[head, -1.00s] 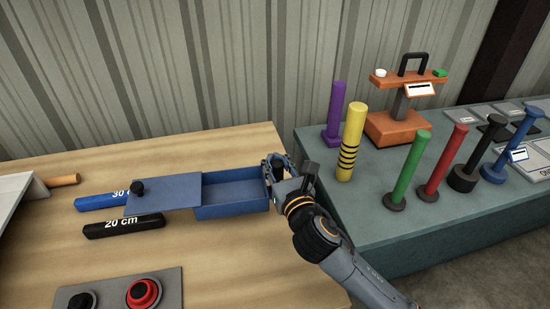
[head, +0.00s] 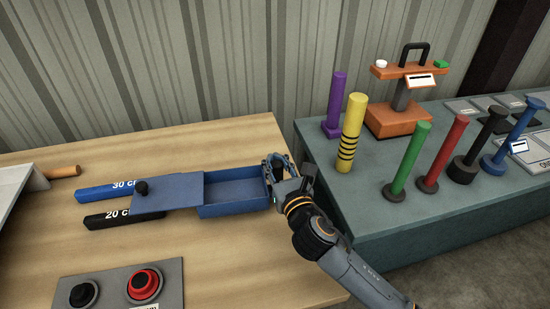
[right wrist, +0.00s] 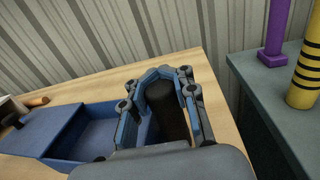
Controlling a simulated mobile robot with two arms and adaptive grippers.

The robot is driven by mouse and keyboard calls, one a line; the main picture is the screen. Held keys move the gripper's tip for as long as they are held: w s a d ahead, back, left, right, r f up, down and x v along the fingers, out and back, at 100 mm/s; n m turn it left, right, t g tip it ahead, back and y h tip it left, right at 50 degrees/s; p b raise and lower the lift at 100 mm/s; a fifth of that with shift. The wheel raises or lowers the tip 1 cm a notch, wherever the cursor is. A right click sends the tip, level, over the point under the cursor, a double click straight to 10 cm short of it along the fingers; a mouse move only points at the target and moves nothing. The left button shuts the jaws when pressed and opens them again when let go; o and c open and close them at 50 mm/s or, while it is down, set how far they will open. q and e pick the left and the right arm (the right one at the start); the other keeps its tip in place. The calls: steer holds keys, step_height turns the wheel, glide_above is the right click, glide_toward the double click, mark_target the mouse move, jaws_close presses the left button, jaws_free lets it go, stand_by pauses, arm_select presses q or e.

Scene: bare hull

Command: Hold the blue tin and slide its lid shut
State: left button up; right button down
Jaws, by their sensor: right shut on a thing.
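The blue tin (head: 234,207) lies on the wooden table. Its flat blue lid (head: 178,194) is slid out to the left, so the right part of the tin stands open and looks empty. A black knob (head: 142,187) stands at the lid's left end. My right gripper (head: 275,170) is at the tin's right end, shut on a dark upright handle there. In the right wrist view the fingers close around this dark handle (right wrist: 170,118), with the open tin (right wrist: 62,162) to the left. My left gripper does not show.
A blue bar marked 30 cm (head: 108,191) and a black bar marked 20 cm (head: 105,219) lie by the lid. A button panel (head: 170,280) is in front. A green-grey bench (head: 400,225) at right holds several coloured posts and an orange stand (head: 398,118).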

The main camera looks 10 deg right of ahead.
mark_target(279, 179)
steer(key=shift+f, duration=1.9)
stand_by(1.1)
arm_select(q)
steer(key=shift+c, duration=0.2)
